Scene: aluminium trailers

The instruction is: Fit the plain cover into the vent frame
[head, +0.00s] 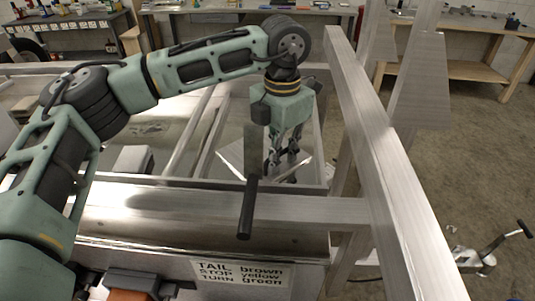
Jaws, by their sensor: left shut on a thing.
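My left gripper (281,170) reaches down from above into a rectangular opening of the aluminium trailer frame, near its right end. It is shut on a thin, bright metal piece that seems to be the plain cover (231,161). Its pale edges show on both sides of the fingers, and the fingers and a grey bar hide its middle. The vent frame cannot be told apart clearly from the frame members around the opening. I cannot tell whether the cover touches them. My right gripper is not in view.
A grey bar with a black handle (247,208) stands in front of the gripper. A thick aluminium rail (385,170) runs close on the right. A sign (240,273) is on the trailer's near side. Workbenches (465,70) stand behind; floor at the right is mostly clear.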

